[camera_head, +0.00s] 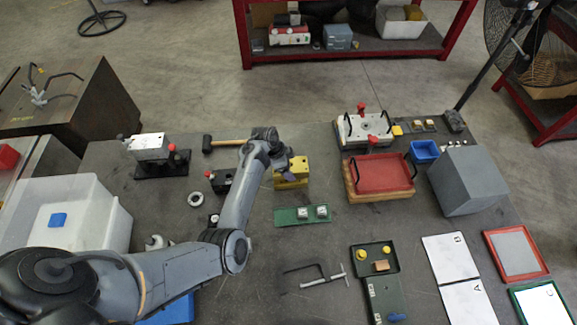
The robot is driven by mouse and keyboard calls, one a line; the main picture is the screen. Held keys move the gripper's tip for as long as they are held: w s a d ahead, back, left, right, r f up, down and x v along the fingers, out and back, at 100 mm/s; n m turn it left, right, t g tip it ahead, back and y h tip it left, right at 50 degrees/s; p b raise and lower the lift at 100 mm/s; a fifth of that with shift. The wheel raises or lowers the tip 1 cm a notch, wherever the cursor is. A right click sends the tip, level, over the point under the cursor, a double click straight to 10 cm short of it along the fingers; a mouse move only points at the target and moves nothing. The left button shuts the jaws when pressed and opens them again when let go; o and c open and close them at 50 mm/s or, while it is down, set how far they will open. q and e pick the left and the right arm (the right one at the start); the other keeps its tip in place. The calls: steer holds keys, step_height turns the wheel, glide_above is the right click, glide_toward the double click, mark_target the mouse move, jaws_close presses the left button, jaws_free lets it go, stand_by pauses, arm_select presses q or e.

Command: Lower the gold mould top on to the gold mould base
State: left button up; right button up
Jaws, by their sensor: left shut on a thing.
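The gold mould top (298,167) is a yellow block at the middle of the table. My left gripper (284,162) is shut on it from its left side. The gold mould base (291,184) shows just below the top in the picture. The gripper and the top hide part of the base. I cannot tell whether top and base touch or a small gap lies between them. My right gripper is not in view.
A green plate with two metal blocks (303,214) lies just in front of the base. A black block (221,181) and a hammer (228,143) lie to the left. A red tray (383,172) stands to the right. The table is bare right of the base.

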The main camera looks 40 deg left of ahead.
arm_select(q)
steer(key=shift+f+b, duration=0.7)
steer(key=shift+f, duration=0.8)
stand_by(1.0)
steer(key=o, duration=1.7)
steer(key=shift+w, duration=0.1)
steer(key=shift+f, duration=0.1)
steer(key=v, duration=1)
steer(key=shift+r, duration=0.2)
steer(key=shift+s+a+r, duration=0.3)
steer(key=s+r+n+y+p, duration=0.3)
steer(key=s+y+p, duration=0.1)
steer(key=s, duration=0.6)
steer(key=s+d+r+n+p, duration=0.1)
steer(key=s+d+r, duration=0.1)
steer(key=s+d, duration=0.3)
steer(key=s+d+r+n+p, duration=0.1)
steer(key=s+d+r, duration=0.2)
steer(key=s+d, duration=0.3)
steer(key=s+d+r+n+h+p, duration=0.1)
steer(key=s+d+r, duration=0.1)
steer(key=s+d, duration=0.4)
steer(key=shift+d+r+n, duration=0.2)
steer(key=shift+d+n, duration=0.1)
steer(key=shift+n, duration=0.1)
